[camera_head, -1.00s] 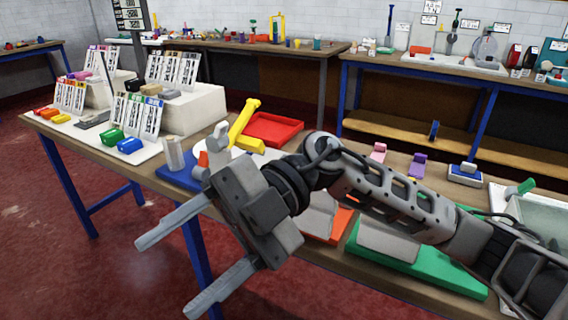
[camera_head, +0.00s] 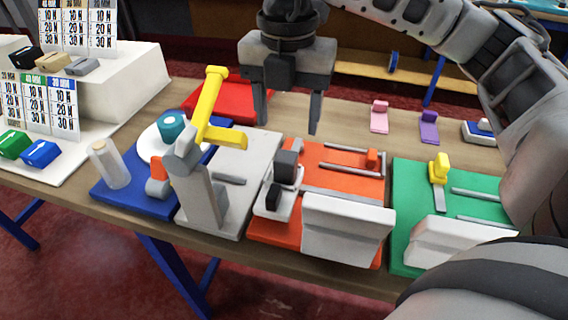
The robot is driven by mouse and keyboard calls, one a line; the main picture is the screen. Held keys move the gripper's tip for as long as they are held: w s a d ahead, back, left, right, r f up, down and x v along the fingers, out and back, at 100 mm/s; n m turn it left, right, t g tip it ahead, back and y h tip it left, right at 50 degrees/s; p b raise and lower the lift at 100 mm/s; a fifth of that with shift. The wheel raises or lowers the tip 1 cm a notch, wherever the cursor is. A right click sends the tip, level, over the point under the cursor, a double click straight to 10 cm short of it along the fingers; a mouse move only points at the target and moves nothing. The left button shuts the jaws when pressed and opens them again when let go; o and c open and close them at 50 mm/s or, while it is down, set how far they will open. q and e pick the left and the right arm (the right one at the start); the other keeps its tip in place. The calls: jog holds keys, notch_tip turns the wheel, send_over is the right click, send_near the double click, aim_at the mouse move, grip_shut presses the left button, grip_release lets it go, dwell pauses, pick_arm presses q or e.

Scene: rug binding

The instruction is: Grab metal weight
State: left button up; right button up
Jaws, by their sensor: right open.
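My right gripper (camera_head: 288,125) points down over the table at the top centre, with its two fingers apart and nothing between them. It is above and behind the orange station (camera_head: 345,190). A dark grey block (camera_head: 287,165) sits on a small white holder at that station's left side, just below the gripper in the picture. Grey, tan and black blocks stand on the white stepped stand at the left, among them a grey block (camera_head: 84,66). I cannot tell for certain which block is the metal weight. My left gripper is not in view.
A yellow lever on a grey post (camera_head: 205,195) rises left of the gripper. A red tray (camera_head: 232,100) lies behind it. A green station (camera_head: 408,190) is at the right, with pink (camera_head: 379,118) and purple (camera_head: 429,127) pieces behind. Printed cards stand at the left.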

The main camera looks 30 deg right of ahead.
aim_at(286, 156)
notch_tip(286, 156, down, 9)
jog(key=c, duration=1.2)
jog(key=shift+r, duration=0.1)
grip_shut()
jog(key=shift+w, duration=0.1)
